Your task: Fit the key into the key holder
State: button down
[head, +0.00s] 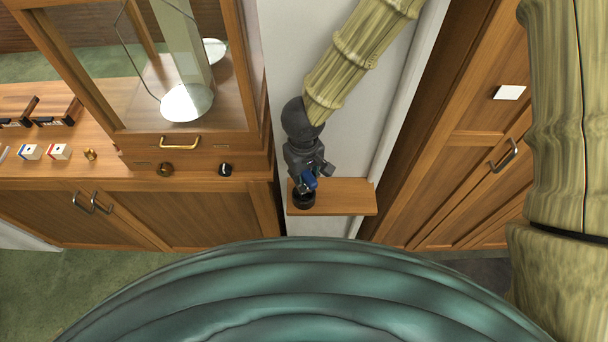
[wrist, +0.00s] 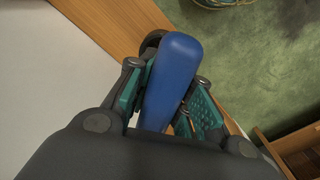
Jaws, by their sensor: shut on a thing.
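My gripper (head: 306,186) is shut on a blue rounded bar, which I take to be the key (head: 310,181). In the wrist view the blue key (wrist: 171,75) sits between the teal finger pads of my gripper (wrist: 168,95). A dark round piece, likely the key holder (head: 303,201), stands on the left end of a small wooden shelf, right below my gripper. Part of its dark rim (wrist: 152,39) shows behind the key in the wrist view. The key's lower end is hidden, so I cannot tell whether it touches or enters the holder.
The wooden shelf (head: 345,197) is bare to the right of the holder. A wooden cabinet with a glass case (head: 150,147) stands close on the left. A wooden door with a handle (head: 503,155) is on the right. A white wall is behind the shelf.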

jog(key=shift+s+f+b, duration=0.2)
jog(key=shift+f, duration=0.6)
jog(key=shift+s+f+b, duration=0.15)
jog(key=shift+f, duration=0.65)
dwell(0.5)
jog(key=shift+r, duration=0.25)
jog(key=shift+w+r+p, duration=0.15)
jog(key=shift+r+p, duration=0.05)
jog(key=shift+r, duration=0.3)
jog(key=shift+w+r+p, duration=0.15)
jog(key=shift+r+p, duration=0.05)
jog(key=shift+r, duration=0.3)
jog(key=shift+a, duration=0.15)
jog(key=shift+s+a, duration=0.1)
jog(key=shift+s, duration=0.1)
jog(key=shift+g, duration=0.3)
jog(key=shift+w+d+r, duration=0.1)
jog(key=shift+w+d, duration=0.25)
jog(key=shift+d, duration=0.1)
dwell(1.3)
